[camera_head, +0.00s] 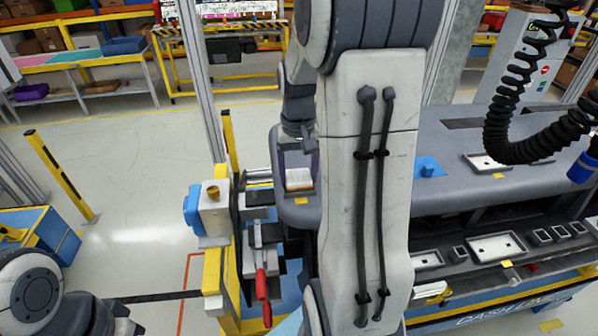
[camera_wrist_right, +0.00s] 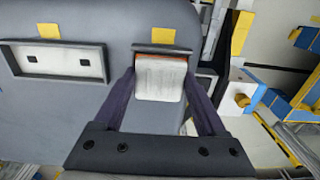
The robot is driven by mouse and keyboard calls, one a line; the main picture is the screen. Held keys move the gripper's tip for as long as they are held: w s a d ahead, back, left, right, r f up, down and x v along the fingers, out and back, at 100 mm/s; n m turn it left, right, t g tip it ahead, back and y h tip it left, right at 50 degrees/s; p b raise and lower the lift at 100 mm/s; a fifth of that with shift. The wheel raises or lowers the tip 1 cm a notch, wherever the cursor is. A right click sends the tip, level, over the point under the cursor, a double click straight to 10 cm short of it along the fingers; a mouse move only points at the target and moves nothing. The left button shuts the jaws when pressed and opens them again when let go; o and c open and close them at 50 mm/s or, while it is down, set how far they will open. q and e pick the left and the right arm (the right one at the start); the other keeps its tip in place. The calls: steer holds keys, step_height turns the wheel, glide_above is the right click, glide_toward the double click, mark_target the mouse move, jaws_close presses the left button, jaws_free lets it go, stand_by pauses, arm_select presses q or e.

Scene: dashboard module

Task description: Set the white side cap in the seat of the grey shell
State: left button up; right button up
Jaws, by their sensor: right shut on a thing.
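The white side cap (camera_wrist_right: 160,78) is between the two fingers of my right gripper (camera_wrist_right: 160,92), which is shut on it. In the head view the cap (camera_head: 299,179) shows at the left end of the grey shell (camera_head: 450,135), just below my right gripper (camera_head: 298,170). The grey shell (camera_wrist_right: 60,115) also fills much of the wrist view. The cap's upper edge lies along an orange strip and a dark ledge on the shell. I cannot tell whether it is fully down in the seat, which it covers. My left gripper is out of view.
A white framed recess (camera_wrist_right: 60,62) lies beside the cap on the shell. A fixture with a red-handled clamp (camera_head: 262,280) and a blue-and-white block (camera_head: 208,212) stands left of the shell. A black coiled cable (camera_head: 510,120) hangs at right. My right arm hides the middle of the shell.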

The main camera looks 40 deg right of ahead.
steer(key=o, duration=1.3)
steer(key=shift+f, duration=0.1)
step_height(320, 180, up, 11)
steer(key=b, duration=0.1)
steer(key=shift+f+b, duration=0.15)
steer(key=shift+b, duration=0.2)
steer(key=shift+f, duration=0.1)
step_height(320, 180, down, 10)
steer(key=shift+r+p, duration=0.2)
steer(key=shift+p, duration=1.1)
steer(key=shift+r+p, duration=0.85)
steer(key=shift+r, duration=0.65)
